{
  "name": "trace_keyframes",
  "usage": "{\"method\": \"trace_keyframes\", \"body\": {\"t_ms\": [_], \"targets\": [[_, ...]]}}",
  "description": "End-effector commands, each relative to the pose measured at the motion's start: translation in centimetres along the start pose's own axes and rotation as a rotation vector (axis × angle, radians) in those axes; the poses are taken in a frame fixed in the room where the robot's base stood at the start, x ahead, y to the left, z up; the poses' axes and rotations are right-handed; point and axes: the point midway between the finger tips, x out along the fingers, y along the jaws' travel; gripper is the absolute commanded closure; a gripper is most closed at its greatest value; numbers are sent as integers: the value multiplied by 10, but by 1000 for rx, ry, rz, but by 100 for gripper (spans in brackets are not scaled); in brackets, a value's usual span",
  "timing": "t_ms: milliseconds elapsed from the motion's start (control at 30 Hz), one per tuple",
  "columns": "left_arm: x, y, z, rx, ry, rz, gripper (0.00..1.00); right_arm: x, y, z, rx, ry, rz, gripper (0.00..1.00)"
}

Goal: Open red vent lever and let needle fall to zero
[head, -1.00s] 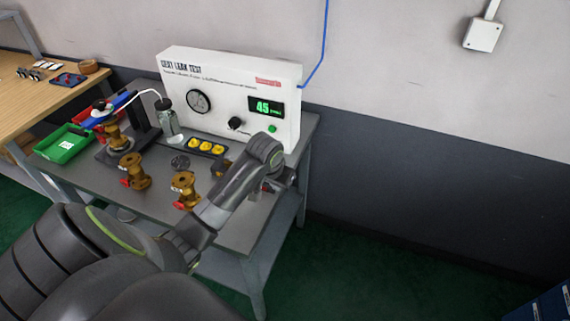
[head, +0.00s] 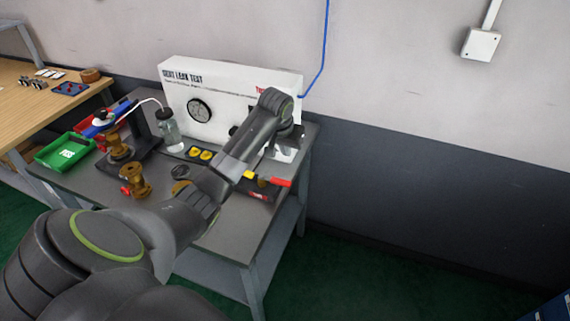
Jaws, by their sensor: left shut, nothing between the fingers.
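A red lever (head: 281,182) sticks out to the right from a black fixture at the right end of the grey bench, with a yellow part (head: 249,175) beside it. My left arm reaches across the bench. My left gripper (head: 290,142) is beyond and above the red lever, near the right end of the white test panel (head: 230,88). It is shut and empty, apart from the lever; its fingertips are hard to make out. The round gauge (head: 199,110) on the panel shows, but its needle is too small to read. My arm hides the digital display. My right gripper is not in view.
Brass valves (head: 134,181) stand on the bench at left, near a glass jar (head: 170,131) and yellow caps (head: 201,154). A green bin (head: 66,153) sits at the far left. The floor right of the bench is clear.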

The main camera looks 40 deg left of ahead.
Motion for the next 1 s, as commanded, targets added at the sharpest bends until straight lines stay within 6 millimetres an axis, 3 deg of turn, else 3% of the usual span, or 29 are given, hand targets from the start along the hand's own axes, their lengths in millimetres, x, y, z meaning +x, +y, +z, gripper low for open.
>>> {"method": "trace_keyframes", "body": {"t_ms": [600,700,1000], "targets": [[97,1,1,-1,-4,0,100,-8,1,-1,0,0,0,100],[87,0,14,3,-1,0,100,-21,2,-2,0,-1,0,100],[81,0,37,1,1,-1,100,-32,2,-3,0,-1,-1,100]]}}
